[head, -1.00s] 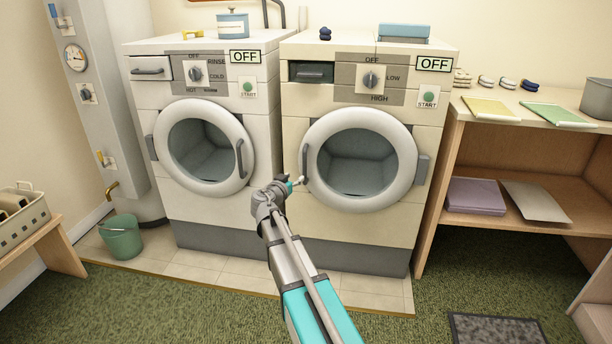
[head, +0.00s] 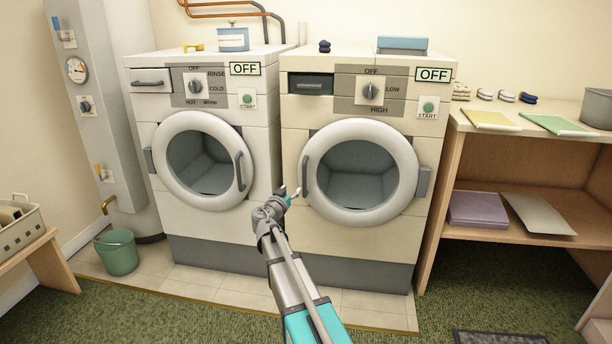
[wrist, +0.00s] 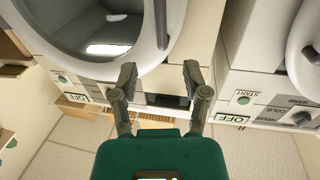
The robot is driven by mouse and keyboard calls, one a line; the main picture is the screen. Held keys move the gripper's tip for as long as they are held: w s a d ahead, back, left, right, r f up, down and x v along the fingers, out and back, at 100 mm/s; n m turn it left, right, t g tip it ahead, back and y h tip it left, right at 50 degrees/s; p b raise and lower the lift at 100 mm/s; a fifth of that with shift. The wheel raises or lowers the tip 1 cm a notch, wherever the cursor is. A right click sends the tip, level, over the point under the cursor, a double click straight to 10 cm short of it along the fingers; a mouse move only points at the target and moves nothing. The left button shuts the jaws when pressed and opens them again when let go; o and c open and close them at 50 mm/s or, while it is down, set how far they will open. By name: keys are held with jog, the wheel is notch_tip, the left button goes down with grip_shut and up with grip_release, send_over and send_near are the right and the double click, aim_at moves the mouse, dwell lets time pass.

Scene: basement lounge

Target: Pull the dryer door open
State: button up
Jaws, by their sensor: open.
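The dryer (head: 300,225) is the right-hand cream machine with the LOW and HIGH dial. Its round door (head: 321,204) looks shut, with a pale ring around dark glass. A grey upright handle (head: 305,173) sits on the door's left side. My gripper (head: 292,194) is open, just left of and slightly below the handle. In the wrist view, which is upside down, the two fingers of my gripper (wrist: 161,76) are apart with nothing between them. The handle (wrist: 162,25) shows beyond the fingertips, and I see no contact.
The washer (head: 215,228) stands close on the left, its door shut. A wooden shelf unit (head: 444,185) stands right of the dryer. A green bucket (head: 117,257) and bench (head: 52,262) are at left. A dark mat (head: 500,338) lies at front right. The green carpet is otherwise clear in front.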

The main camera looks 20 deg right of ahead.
aim_at(304, 175)
jog(key=x, duration=1.3)
jog(key=shift+f, duration=0.1)
grip_shut()
